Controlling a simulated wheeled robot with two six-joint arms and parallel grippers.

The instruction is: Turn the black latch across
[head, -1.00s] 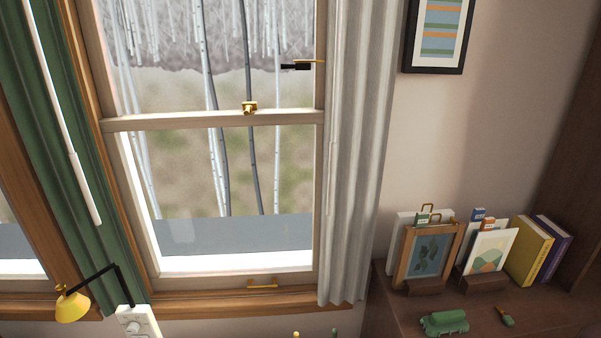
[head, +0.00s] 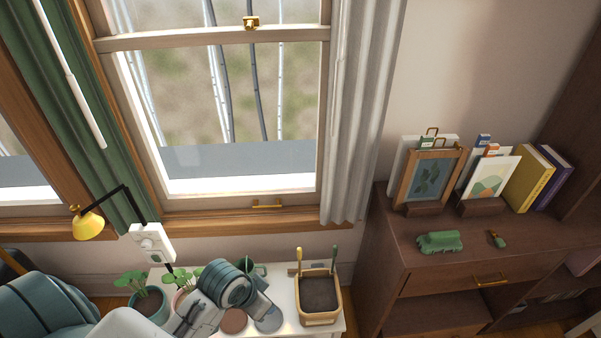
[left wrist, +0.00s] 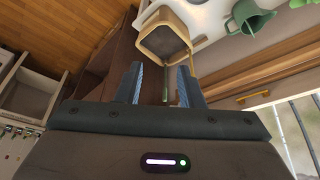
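The black latch is not in either present view; the head view now cuts off above the window's middle rail. A gold catch (head: 251,22) sits on that rail, and a gold pull (head: 268,204) is on the bottom of the window frame. My left arm shows low in the head view, over the white table. In the left wrist view my left gripper (left wrist: 160,66) is open, with nothing held between its fingers. A wooden caddy (left wrist: 186,36) lies beyond the fingertips. My right gripper is in neither view.
The white table (head: 337,322) carries potted plants (head: 149,303) and the same caddy (head: 319,319). A yellow lamp (head: 88,225) hangs at the left. A grey curtain (head: 357,120) borders the window. The brown cabinet (head: 440,264) at right holds frames and books.

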